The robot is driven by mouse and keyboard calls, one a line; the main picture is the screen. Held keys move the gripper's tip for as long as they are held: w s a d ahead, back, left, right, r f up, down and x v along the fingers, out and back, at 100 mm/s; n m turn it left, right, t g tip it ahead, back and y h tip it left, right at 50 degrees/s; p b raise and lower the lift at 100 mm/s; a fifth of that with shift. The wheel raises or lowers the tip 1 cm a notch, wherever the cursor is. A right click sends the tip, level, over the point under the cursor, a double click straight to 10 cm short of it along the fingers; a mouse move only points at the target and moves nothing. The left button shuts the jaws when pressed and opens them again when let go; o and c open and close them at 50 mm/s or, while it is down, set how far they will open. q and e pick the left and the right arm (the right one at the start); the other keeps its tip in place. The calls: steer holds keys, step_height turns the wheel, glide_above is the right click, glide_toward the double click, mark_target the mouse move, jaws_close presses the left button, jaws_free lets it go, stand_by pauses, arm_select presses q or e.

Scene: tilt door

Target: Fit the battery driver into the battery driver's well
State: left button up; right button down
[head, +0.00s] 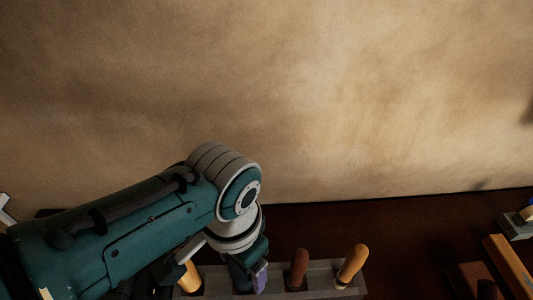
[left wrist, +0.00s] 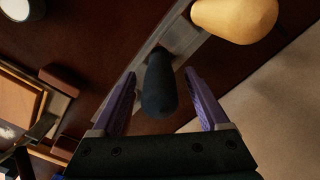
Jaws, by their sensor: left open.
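A grey rack (head: 325,268) with square wells stands at the bottom of the head view. It holds several tool handles: a dark one (left wrist: 160,85), a red-brown one (head: 298,268), an orange-yellow one (head: 352,263) and a yellow one (head: 190,278) partly behind my arm. No label shows which is the battery driver. My left gripper (left wrist: 160,78) has purple fingers; one also shows in the head view (head: 260,277). It is open, with a finger on either side of the dark handle and gaps to it. The lower ends of the handles are hidden. My right gripper is not in view.
Brown blocks (head: 508,264) and a small grey block (head: 515,227) lie at the right on the dark table (head: 410,235). A plain tan surface (head: 350,100) lies beyond the table edge. Table between rack and blocks is clear.

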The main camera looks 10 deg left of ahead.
arm_select(q)
step_height(320, 180, up, 9)
steer(key=p, duration=0.4)
steer(key=shift+r, duration=0.5)
steer(key=shift+s, duration=0.1)
steer(key=shift+s, duration=0.3)
steer(key=s+a+r+n+t, duration=0.35)
steer(key=s+a+r, duration=0.55)
steer(key=s, duration=0.3)
step_height(320, 180, up, 31)
steer(key=p, duration=3)
steer(key=shift+w+a+p, duration=0.15)
steer(key=shift+w+p, duration=0.1)
steer(key=shift+p, duration=0.15)
